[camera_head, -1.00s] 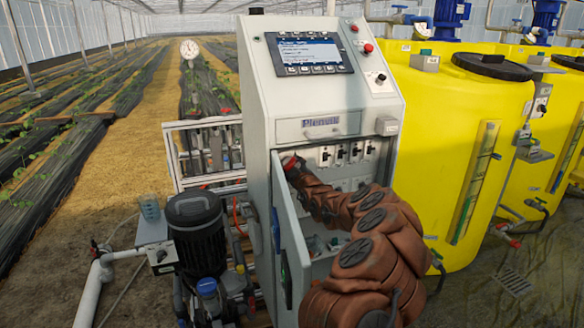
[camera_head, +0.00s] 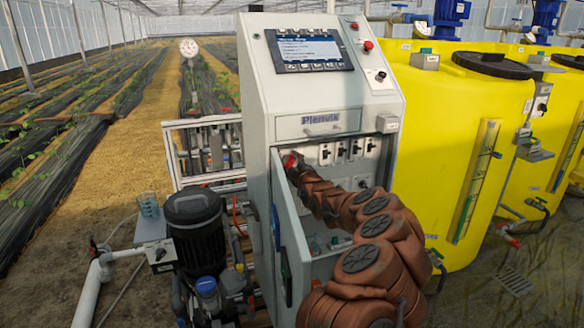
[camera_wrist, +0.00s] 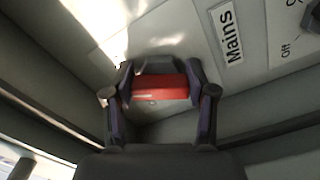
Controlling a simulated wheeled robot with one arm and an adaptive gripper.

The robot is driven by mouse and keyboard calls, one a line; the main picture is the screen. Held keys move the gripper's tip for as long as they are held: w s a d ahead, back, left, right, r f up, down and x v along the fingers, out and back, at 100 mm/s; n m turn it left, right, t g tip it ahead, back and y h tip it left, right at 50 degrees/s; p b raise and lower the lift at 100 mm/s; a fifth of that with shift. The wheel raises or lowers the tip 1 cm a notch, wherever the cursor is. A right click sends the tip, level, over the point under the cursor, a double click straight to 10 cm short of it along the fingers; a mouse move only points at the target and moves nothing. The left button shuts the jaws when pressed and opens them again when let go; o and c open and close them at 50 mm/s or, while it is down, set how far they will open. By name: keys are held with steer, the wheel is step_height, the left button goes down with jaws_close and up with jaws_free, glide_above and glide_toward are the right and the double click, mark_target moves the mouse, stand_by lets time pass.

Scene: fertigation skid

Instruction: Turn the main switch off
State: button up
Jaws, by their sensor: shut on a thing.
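The red main switch handle (camera_wrist: 160,88) sits between my gripper's two fingers (camera_wrist: 158,95) in the wrist view, beside a plate reading "Mains" (camera_wrist: 228,32). My gripper is shut on this handle. In the head view, a bit of red (camera_head: 290,162) shows at the upper left of the open cabinet compartment, where my arm reaches in. The fingers themselves are hard to make out there. The handle's base and its pointer marking are hidden, so its on or off position cannot be told.
The cabinet door (camera_head: 290,245) stands open to the left of my arm. A row of black switches (camera_head: 342,150) lies right of the handle. A pump (camera_head: 198,240) stands left of the cabinet, and yellow tanks (camera_head: 465,150) stand right.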

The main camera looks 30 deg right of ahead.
steer(key=n+b, duration=0.3)
steer(key=shift+n, duration=0.4)
steer(key=n+b, duration=0.3)
steer(key=shift+n+b, duration=0.3)
steer(key=shift+b, duration=0.05)
steer(key=n+b, duration=0.3)
steer(key=shift+r+n, duration=0.15)
steer(key=shift+n, duration=0.15)
steer(key=shift+r+n+b, duration=0.2)
steer(key=shift+n+b, duration=0.65)
steer(key=shift+n, duration=0.85)
steer(key=o, duration=1.2)
steer(key=shift+r, duration=0.1)
